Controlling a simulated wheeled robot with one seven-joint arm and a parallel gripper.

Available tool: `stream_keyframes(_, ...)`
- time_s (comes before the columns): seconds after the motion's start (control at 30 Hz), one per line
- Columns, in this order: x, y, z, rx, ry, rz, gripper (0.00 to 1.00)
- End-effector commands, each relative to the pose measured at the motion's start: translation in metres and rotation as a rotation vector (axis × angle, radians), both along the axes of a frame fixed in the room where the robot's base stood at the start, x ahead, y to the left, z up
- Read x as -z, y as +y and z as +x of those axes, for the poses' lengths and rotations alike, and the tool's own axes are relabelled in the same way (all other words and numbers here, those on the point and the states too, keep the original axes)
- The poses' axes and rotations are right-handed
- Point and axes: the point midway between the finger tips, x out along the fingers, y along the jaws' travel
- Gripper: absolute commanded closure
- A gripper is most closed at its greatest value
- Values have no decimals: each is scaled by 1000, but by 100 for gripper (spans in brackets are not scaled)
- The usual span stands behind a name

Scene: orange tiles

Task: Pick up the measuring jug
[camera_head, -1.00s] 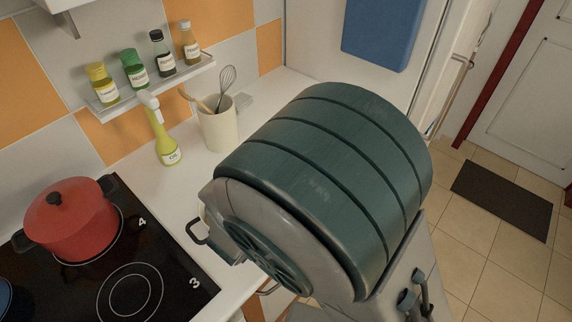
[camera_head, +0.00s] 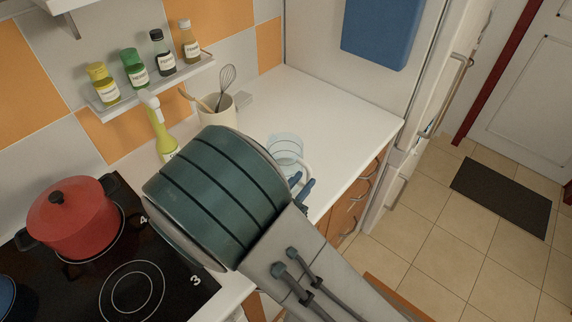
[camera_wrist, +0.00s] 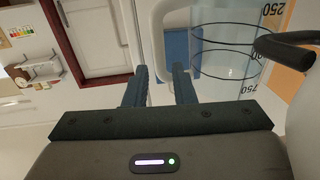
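The measuring jug (camera_head: 284,146) is clear with dark lines and a pale handle (camera_head: 305,168). It stands on the white worktop, right of the utensil pot, partly hidden by my arm. In the wrist view, the jug (camera_wrist: 225,50) is at the upper right with "250" marks, and its handle (camera_wrist: 157,40) comes down in line with the gap between my fingers. My gripper (camera_wrist: 160,78) is open, its two blue-grey fingers apart, with the handle at or between the tips. Contact cannot be told. In the head view, its fingers (camera_head: 301,187) show beside the handle.
The utensil pot (camera_head: 217,112) and yellow oil bottle (camera_head: 160,130) stand behind my arm. A red pot (camera_head: 70,218) sits on the hob at the left. The worktop (camera_head: 345,115) right of the jug is clear up to the fridge.

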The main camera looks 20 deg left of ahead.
Motion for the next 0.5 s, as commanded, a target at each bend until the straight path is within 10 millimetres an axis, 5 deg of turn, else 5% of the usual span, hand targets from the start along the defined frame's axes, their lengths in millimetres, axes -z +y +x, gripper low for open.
stream_keyframes(0.3, -2, -15, 47, 3, 1, -2, 77)
stream_keyframes(0.5, 0, -16, 54, -1, 2, -2, 77)
